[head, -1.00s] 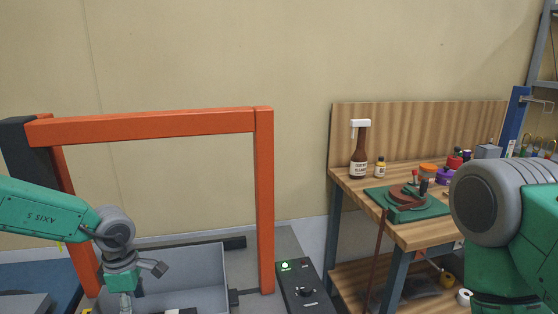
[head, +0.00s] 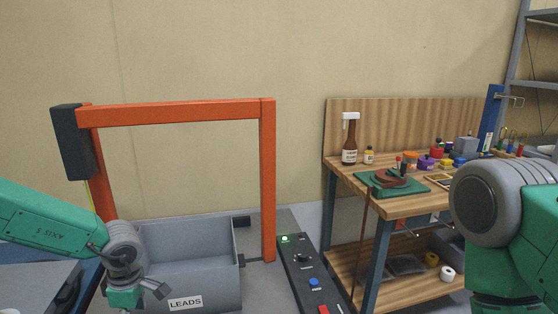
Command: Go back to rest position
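My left arm comes in from the left edge in the head view, with its wrist in front of the grey bin labelled LEADS (head: 205,275). My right arm stands at the right edge, in front of the workbench. Its gripper is out of the picture.
An orange frame (head: 180,113) stands over the grey bin. A black control box (head: 305,270) with a lit green light and buttons is right of it. A wooden workbench (head: 400,208) carries a brown bottle (head: 349,143), a green mat (head: 405,189) and several small items.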

